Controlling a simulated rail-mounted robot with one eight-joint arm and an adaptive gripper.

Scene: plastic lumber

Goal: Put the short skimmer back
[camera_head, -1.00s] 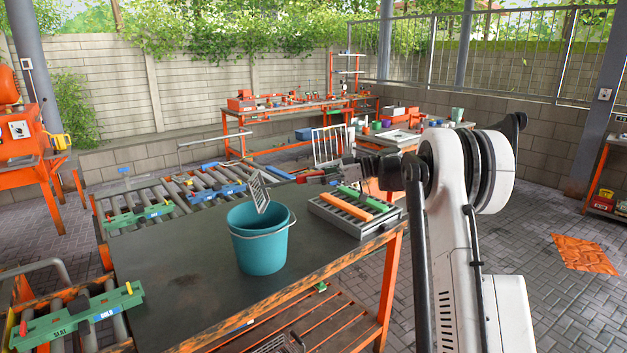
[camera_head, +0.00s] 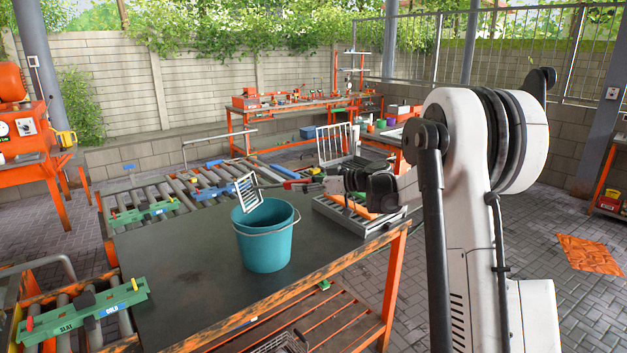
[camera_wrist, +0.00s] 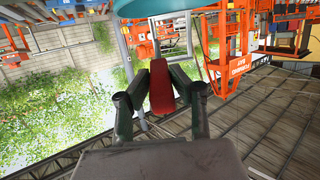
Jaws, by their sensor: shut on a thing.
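The skimmer has a pale slotted head (camera_head: 248,191) and a red handle (camera_wrist: 162,92). My gripper (camera_head: 306,184) is shut on the red handle, which lies between both fingers in the wrist view. The head extends left from my gripper, tilted, at the upper left rim of the teal bucket (camera_head: 264,246). Its lower edge overlaps the rim in the picture; I cannot tell whether it touches or dips inside. The bucket stands upright on the dark table (camera_head: 185,265), and part of it shows in the wrist view (camera_wrist: 150,12). Its inner bottom is hidden.
A grey tray (camera_head: 345,222) with orange and green bars stands right of the bucket, partly behind my arm. Roller conveyors with green fixtures (camera_head: 85,312) lie along the table's left side. A white rack (camera_head: 335,145) stands behind. The table's left front is clear.

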